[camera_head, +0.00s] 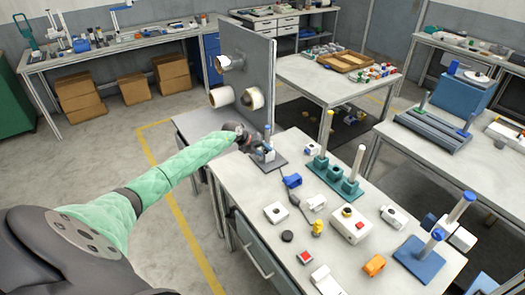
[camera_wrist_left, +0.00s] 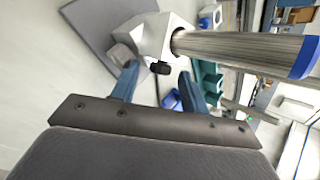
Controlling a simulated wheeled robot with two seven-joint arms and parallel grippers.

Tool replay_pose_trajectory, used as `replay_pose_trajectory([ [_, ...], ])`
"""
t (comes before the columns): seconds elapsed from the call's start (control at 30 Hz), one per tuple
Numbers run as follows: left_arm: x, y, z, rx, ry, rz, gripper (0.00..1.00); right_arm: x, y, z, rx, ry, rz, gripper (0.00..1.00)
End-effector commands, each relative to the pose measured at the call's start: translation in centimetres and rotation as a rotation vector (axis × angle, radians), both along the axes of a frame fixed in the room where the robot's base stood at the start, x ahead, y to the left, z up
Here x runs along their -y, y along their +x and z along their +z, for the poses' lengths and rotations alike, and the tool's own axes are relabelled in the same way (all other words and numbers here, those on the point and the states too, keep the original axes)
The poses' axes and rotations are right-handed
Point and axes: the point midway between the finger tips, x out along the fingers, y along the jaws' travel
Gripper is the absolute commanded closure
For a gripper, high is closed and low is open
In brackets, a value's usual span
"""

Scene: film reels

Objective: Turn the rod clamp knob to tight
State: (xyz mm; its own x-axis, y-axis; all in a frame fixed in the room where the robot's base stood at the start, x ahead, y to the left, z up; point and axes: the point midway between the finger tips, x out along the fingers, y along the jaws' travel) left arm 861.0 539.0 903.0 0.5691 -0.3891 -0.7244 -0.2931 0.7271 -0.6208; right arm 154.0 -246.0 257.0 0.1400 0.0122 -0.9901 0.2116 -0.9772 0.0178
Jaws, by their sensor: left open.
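A pale metal rod (camera_wrist_left: 245,46) with a blue end passes into a white clamp block (camera_wrist_left: 150,38) on a grey base plate (camera_wrist_left: 95,30). A small black knob (camera_wrist_left: 160,68) sticks out of the block toward my gripper. My left gripper (camera_wrist_left: 158,74) is open, with one blue finger on each side of the knob; I cannot tell whether either touches it. In the head view the left gripper (camera_head: 246,138) is beside the rod stand (camera_head: 268,152) at the table's far left corner, and the knob is too small to make out. My right gripper is not in view.
A grey upright panel (camera_head: 250,75) with white rollers stands behind the gripper. A teal holder (camera_head: 335,178) with rods and a blue stand (camera_head: 420,258) are on the same table (camera_head: 330,245). Several small blocks and a blue part (camera_head: 292,180) lie near the rod stand.

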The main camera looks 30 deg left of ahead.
Motion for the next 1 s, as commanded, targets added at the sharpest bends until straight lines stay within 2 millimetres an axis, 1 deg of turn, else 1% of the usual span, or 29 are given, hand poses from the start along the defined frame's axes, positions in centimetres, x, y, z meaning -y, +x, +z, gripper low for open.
replay_pose_trajectory([
  [0.03,0.0,0.0,0.0,0.0,0.0,0.0,0.61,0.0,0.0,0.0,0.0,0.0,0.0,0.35],
  [0.23,0.0,0.0,0.0,0.0,0.0,0.0,1.0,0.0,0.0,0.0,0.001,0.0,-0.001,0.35],
  [0.47,0.0,0.0,0.1,-0.005,0.013,0.0,1.0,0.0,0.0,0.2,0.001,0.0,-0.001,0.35],
  [0.63,0.1,0.1,0.3,-0.026,0.065,0.0,1.0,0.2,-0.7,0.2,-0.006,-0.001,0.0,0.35],
  [0.83,0.3,0.2,0.6,-0.074,0.19,-0.002,1.0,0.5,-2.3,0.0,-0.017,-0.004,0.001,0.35],
  [1.0,0.7,0.4,0.4,-0.13,0.333,-0.002,1.0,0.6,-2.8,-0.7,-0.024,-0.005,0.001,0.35],
])
